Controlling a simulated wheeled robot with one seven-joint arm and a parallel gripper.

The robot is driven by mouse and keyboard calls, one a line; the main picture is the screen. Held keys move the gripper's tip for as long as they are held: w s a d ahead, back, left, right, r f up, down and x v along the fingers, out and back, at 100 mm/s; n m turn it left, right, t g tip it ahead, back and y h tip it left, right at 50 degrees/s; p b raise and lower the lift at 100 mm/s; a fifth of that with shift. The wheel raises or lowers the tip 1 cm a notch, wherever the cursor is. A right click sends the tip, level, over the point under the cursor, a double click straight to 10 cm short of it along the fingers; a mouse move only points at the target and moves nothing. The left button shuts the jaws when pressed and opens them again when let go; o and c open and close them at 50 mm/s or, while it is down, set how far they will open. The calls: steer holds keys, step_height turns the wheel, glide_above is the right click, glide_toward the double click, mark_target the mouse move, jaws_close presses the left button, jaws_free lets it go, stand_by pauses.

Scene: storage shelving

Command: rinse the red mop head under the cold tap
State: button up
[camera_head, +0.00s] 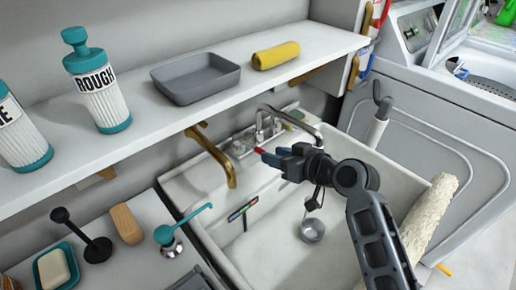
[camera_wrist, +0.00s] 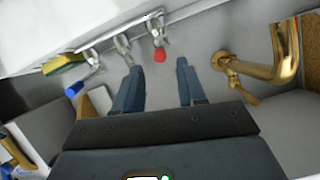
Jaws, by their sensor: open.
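No red mop head is clearly in view; a pale, shaggy roller-like thing (camera_head: 428,218) lies at the sink's right rim. My gripper (camera_head: 272,155) is open and empty above the back of the white sink (camera_head: 195,195). A chrome tap (camera_head: 262,127) stands behind it. In the wrist view my gripper (camera_wrist: 156,75) points at a red tap knob (camera_wrist: 160,55), which sits beyond and between the fingertips, apparently apart from them. A blue tap knob (camera_wrist: 75,89) is further left there. My arm hides part of the sink.
A brass tap (camera_head: 215,155) is left of my gripper; it also shows in the wrist view (camera_wrist: 265,72). A shelf (camera_head: 150,125) above holds a grey tray (camera_head: 195,78), a yellow roll (camera_head: 276,55) and bottles. A small metal cup (camera_head: 312,230) is in the sink.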

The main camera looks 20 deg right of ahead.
mark_target(260, 151)
steer(key=x, duration=0.6)
steer(key=shift+w+a+f, duration=0.15)
steer(key=shift+w+f, duration=0.05)
steer(key=shift+w, duration=0.15)
jaws_close()
stand_by(0.4)
